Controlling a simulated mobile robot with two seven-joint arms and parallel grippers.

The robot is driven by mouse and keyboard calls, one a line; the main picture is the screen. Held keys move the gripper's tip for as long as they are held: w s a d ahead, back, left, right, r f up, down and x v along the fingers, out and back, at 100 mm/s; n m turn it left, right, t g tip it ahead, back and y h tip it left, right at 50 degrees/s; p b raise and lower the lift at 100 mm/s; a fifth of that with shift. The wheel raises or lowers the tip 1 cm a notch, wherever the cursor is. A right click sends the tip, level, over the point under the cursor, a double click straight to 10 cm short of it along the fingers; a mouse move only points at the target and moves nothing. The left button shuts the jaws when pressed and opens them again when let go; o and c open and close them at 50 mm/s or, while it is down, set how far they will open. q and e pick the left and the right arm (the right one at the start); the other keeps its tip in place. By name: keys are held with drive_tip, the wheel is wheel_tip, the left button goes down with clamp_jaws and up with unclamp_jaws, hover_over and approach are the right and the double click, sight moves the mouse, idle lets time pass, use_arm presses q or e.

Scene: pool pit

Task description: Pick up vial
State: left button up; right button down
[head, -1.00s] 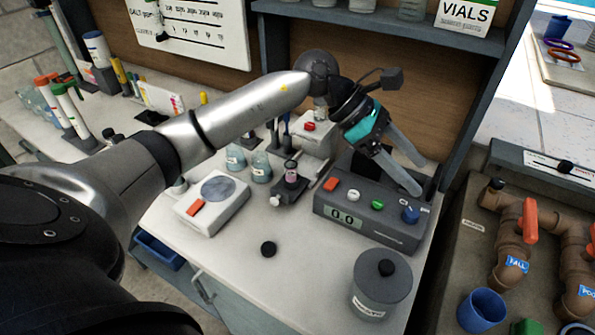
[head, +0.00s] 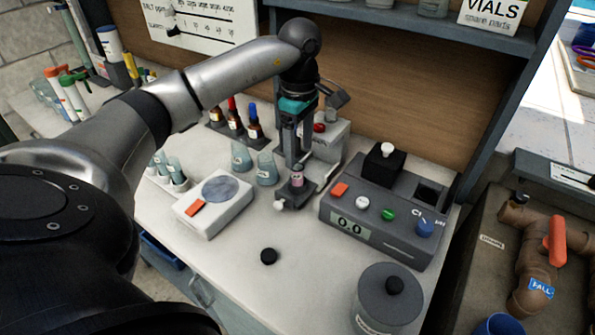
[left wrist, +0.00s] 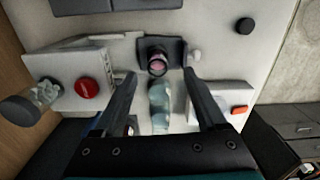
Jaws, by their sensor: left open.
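A small vial with pink contents (head: 296,180) stands in a dark holder (head: 298,195) on the white bench. The left wrist view shows the vial (left wrist: 157,64) from above in its dark holder (left wrist: 176,46). My left gripper (head: 292,163) points down just above and behind the vial, partly in front of the white unit with a red button. In the left wrist view its two fingers (left wrist: 160,75) are spread apart, with the vial showing between their tips. Nothing is held. My right gripper is not in view.
A grey meter (head: 378,212) stands right of the vial, a white device with a round plate (head: 222,189) left. Flasks (head: 266,168) and dropper bottles (head: 253,124) are close by. A black cap (head: 268,256) and a grey jar (head: 388,298) are at the front.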

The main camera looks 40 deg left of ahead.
sight(299, 171)
use_arm(q)
drive_tip(key=f, duration=0.7)
drive_tip(key=shift+w+a+f, duration=0.2)
drive_tip(key=shift+f, duration=0.1)
clamp_jaws()
idle(0.4)
